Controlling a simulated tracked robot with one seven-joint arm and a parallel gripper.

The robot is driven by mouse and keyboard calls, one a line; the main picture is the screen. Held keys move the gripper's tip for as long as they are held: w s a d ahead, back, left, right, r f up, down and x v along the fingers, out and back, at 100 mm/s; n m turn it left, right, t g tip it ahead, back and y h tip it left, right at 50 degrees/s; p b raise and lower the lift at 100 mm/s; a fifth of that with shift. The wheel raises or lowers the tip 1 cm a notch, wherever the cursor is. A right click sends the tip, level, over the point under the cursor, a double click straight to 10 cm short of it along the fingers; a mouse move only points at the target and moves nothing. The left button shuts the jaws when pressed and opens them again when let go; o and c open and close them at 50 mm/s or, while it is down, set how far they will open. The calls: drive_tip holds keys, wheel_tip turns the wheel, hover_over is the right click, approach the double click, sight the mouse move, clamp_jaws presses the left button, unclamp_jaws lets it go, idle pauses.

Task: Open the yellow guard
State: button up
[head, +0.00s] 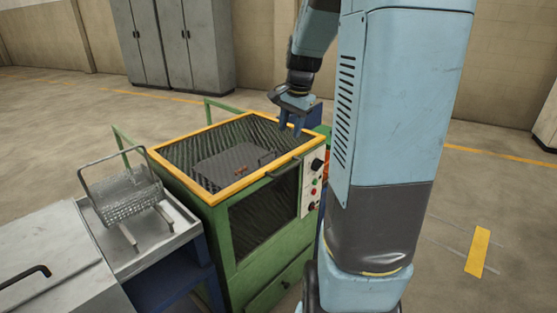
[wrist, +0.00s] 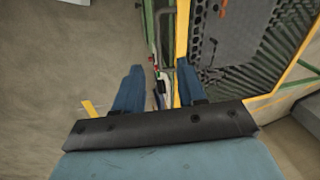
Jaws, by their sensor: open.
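The yellow guard (head: 165,167) is a yellow frame with dark mesh, lying flat and shut over the top of the green machine (head: 222,240). A dark bar handle (head: 283,169) sits at its front edge. My gripper (head: 297,128) is open and empty, pointing down near the guard's right edge. In the wrist view, my gripper's two blue fingers (wrist: 160,75) are spread, and the guard's yellow frame (wrist: 182,35) passes by the right finger. I cannot tell whether they touch.
A control panel (head: 312,186) with knobs and buttons is on the machine's front right. A wire basket (head: 125,192) stands on a metal table (head: 165,245) at left. Grey cabinets (head: 180,40) stand behind. Floor right of my arm is mostly clear.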

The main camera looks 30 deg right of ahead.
wheel_tip(320, 180, down, 2)
drive_tip(key=w+d+m, duration=0.1)
drive_tip(key=w+d, duration=0.1)
drive_tip(key=d, duration=0.1)
approach(289, 168)
drive_tip(key=x, duration=0.8)
drive_tip(key=shift+w+a+f, duration=0.1)
drive_tip(key=shift+w, duration=0.1)
clamp_jaws()
idle(0.3)
